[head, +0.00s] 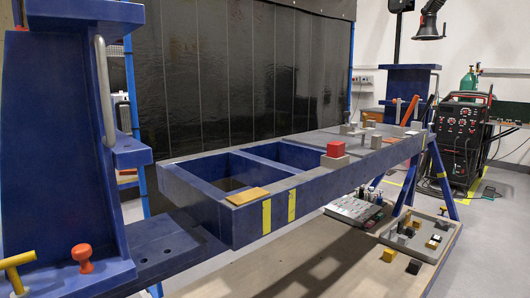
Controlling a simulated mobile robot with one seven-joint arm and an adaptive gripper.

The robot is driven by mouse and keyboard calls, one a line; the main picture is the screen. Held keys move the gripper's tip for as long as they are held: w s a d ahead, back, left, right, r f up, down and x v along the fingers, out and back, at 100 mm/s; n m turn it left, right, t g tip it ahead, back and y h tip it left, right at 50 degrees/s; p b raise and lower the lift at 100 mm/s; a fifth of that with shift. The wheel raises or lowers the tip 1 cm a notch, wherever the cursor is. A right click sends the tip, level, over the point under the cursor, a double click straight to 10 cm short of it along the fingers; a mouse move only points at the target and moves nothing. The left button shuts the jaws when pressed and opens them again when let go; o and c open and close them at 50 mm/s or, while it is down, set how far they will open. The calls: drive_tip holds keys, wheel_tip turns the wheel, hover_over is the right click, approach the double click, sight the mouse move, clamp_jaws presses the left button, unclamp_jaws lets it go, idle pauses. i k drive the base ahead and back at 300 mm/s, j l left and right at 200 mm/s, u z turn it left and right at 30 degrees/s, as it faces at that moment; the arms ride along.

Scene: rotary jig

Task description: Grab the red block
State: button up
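The red block (335,149) sits on top of a grey block (335,161) on the near rail of the blue jig frame (310,189). Its top and near faces are in plain view and nothing covers it. My gripper is not in the head view, so where it is relative to the red block cannot be seen.
A flat orange-yellow piece (247,196) lies on the frame's near left corner. Several grey blocks stand farther along the frame. A blue column (60,150) rises at left. A tray of small parts (437,231) lies on the lower board at right. The frame has open gaps.

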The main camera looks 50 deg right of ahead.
sight(336, 149)
drive_tip(key=z, duration=1.9)
drive_tip(key=i+l+z, duration=0.15)
drive_tip(key=i+l, duration=0.5)
drive_tip(key=i, duration=0.1)
